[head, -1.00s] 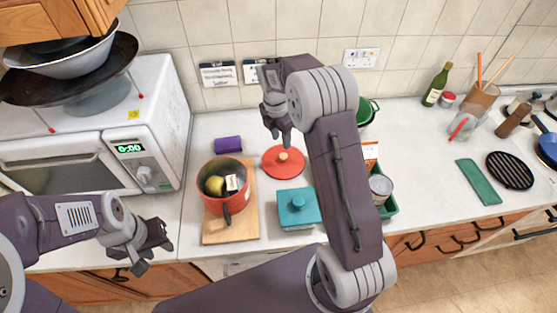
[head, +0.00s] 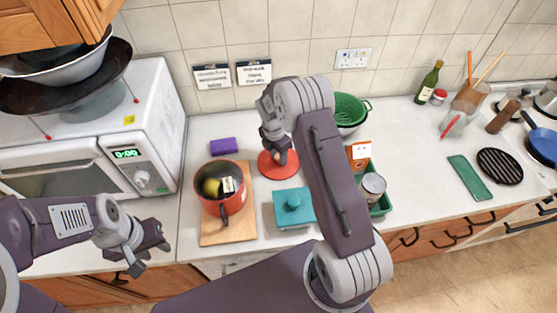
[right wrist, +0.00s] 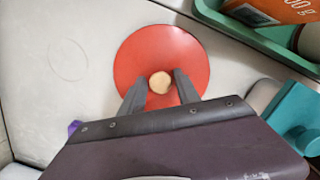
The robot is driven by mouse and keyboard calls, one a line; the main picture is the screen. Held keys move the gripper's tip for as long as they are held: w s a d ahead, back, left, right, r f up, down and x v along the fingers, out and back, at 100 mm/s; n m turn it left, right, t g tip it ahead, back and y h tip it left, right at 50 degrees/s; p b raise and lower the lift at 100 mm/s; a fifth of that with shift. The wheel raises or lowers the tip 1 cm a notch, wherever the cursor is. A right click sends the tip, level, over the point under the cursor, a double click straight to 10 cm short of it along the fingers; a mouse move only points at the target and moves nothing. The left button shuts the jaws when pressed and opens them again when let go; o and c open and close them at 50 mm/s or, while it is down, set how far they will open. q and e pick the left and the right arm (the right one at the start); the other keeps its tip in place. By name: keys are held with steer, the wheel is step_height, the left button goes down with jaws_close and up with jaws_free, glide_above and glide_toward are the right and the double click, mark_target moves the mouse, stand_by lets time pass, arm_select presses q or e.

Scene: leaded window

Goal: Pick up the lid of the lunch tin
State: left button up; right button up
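A teal lunch tin (head: 294,208) with a teal knobbed lid (head: 294,204) sits on the counter, right of the wooden board; its teal edge shows at the right of the right wrist view (right wrist: 295,115). A round red lid (head: 270,170) with a pale wooden knob lies flat behind it. My right gripper (head: 278,158) is over the red lid. In the right wrist view, its open fingers (right wrist: 158,80) are either side of the knob (right wrist: 160,82); I cannot tell if they touch it. My left gripper (head: 154,258) is open and empty in front of the counter's left part.
A red pot (head: 222,204) holding food stands on the wooden board (head: 228,232). A purple block (head: 223,146) lies behind it. A green tray (head: 384,202) with a can (head: 372,187) and a carton is to the right. The microwave (head: 135,125) stands left.

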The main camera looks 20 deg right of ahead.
steer(key=shift+s+r, duration=0.1)
jaws_close()
step_height(320, 180, up, 10)
steer(key=shift+b, duration=0.4)
